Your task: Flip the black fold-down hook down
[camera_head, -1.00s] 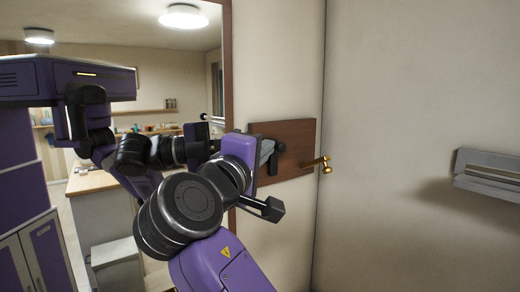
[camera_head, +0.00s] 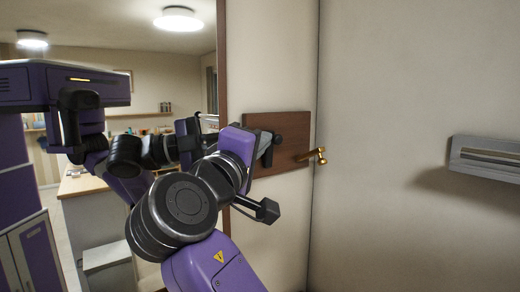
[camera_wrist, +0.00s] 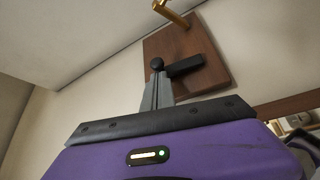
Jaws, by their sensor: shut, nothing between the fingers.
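The black fold-down hook (camera_wrist: 186,66) is mounted on a brown wooden board (camera_wrist: 215,70); a round black knob (camera_wrist: 157,63) shows at its left in the wrist view. My gripper (camera_wrist: 157,80) is shut and empty, with its grey fingers pointing at the board. Its tips overlap the knob's lower side in the wrist view; I cannot tell whether they touch. In the head view the black hook (camera_head: 278,138) shows on the board (camera_head: 295,125) just beyond my purple wrist, which hides most of the fingers.
A brass hook (camera_head: 315,156) sticks out at the board's right end, near the wall corner. A grey wall shelf or rail (camera_head: 485,158) is on the right wall. A brown door frame (camera_head: 222,60) stands left of the board. The wall below the board is clear.

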